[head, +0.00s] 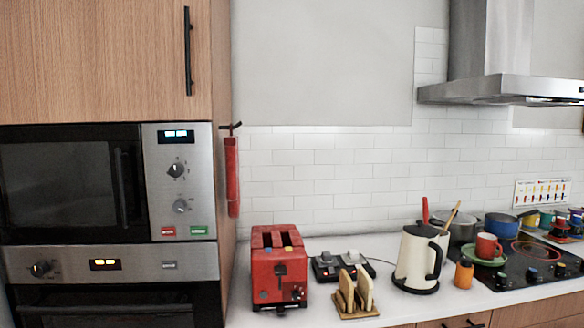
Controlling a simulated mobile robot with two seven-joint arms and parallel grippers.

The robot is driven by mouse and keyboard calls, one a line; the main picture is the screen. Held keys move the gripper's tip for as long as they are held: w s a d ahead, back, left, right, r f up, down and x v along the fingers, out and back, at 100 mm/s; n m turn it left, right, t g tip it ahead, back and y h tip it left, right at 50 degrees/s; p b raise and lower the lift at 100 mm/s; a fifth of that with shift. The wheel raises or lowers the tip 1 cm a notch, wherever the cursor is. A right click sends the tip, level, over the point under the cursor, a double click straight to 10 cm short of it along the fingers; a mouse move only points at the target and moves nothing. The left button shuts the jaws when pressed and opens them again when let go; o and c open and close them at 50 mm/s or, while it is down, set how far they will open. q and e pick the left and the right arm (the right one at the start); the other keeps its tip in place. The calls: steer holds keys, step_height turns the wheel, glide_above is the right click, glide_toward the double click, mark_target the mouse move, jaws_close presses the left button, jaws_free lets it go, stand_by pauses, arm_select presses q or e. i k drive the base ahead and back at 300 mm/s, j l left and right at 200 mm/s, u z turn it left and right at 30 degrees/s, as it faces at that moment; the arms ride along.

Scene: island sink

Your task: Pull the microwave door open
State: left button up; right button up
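The microwave (181,190) is built into a wooden cabinet at the left of the head view, with a lit display and two knobs on its steel control panel. Its dark glass door (60,185) is closed, flush with the panel. A dark upright handle (120,186) stands at the door's right side, beside the panel. Neither of my grippers shows in the view.
An oven (110,262) sits right below the microwave. A tall cupboard handle (188,50) is above. A red cloth (232,176) hangs at the cabinet's side. The counter holds a red toaster (279,268), toast rack (353,293) and cream kettle (417,259).

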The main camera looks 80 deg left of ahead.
mark_target(124, 141)
steer(key=l+u, duration=0.15)
steer(key=u, duration=1.35)
